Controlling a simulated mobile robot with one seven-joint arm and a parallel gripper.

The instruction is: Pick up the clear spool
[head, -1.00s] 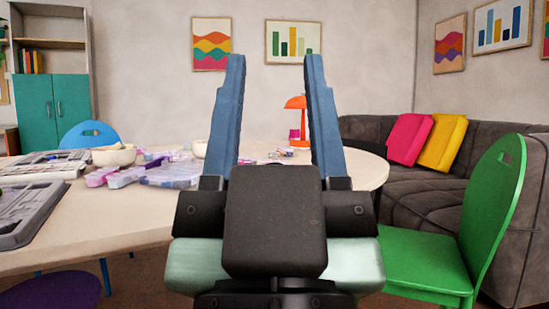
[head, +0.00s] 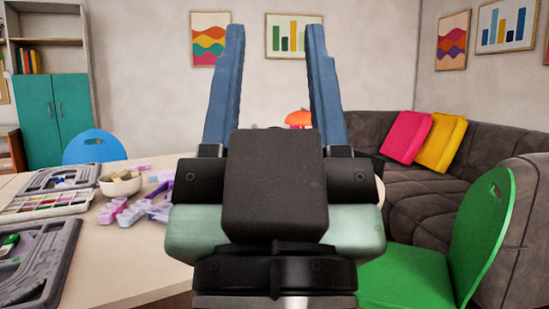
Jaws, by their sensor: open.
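My gripper (head: 274,40) is in the middle of the head view with its two blue fingers spread wide and pointing up and away. I cannot make out a clear spool in this view. The gripper body hides much of the round table (head: 125,262), so the spool may be behind it. Pale purple and pink translucent pieces (head: 150,205) lie on the table just left of the gripper, too small to tell apart.
Grey bead boards (head: 35,265) and a tray of coloured compartments (head: 45,204) lie on the table's left. A cream bowl (head: 120,184) stands beside them. A blue chair (head: 94,147) is behind, a green chair (head: 440,260) at right. An orange lamp (head: 298,118) stands beyond the gripper.

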